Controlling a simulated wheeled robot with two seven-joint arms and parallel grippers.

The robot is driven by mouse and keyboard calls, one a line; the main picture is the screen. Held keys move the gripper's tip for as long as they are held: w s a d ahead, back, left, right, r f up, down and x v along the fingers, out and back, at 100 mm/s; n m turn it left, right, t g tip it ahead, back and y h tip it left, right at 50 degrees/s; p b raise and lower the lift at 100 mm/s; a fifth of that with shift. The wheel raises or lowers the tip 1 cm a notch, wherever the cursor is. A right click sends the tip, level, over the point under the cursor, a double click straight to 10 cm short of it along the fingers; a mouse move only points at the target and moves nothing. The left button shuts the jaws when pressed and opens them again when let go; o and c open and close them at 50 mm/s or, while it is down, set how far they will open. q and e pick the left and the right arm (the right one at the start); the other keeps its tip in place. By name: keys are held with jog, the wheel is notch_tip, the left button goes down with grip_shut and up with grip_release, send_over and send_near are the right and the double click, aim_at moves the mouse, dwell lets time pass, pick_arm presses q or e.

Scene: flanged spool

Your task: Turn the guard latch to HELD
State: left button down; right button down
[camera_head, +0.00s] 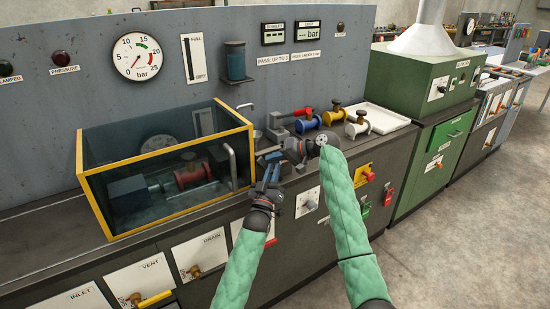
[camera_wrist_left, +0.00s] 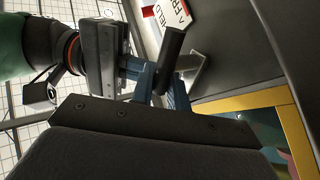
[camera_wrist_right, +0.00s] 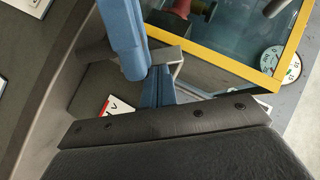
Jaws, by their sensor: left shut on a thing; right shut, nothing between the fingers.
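The guard (camera_head: 150,170) is a tinted box with a yellow frame on the bench; a red flanged spool (camera_head: 192,173) shows inside. The latch has a metal lever with a black grip (camera_wrist_left: 170,58), beside a white and red plate (camera_wrist_left: 175,16) on which HELD is readable. My left gripper (camera_head: 270,168) is shut on the latch beside the guard's right end; its fingers hide part of it. My right gripper (camera_head: 274,157) is shut and empty, close beside the left one. In the right wrist view its fingertips (camera_wrist_right: 157,80) are next to the metal lever (camera_wrist_right: 168,57); contact is unclear.
A panel with gauges (camera_head: 138,57) rises behind. Valves and switches (camera_head: 308,200) line the bench front. The two grippers crowd each other.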

pick_arm(q)
jog(key=shift+d+f, duration=0.1)
pick_arm(e)
jog(key=shift+s+a+f, duration=0.25)
jog(key=shift+a+f, duration=0.05)
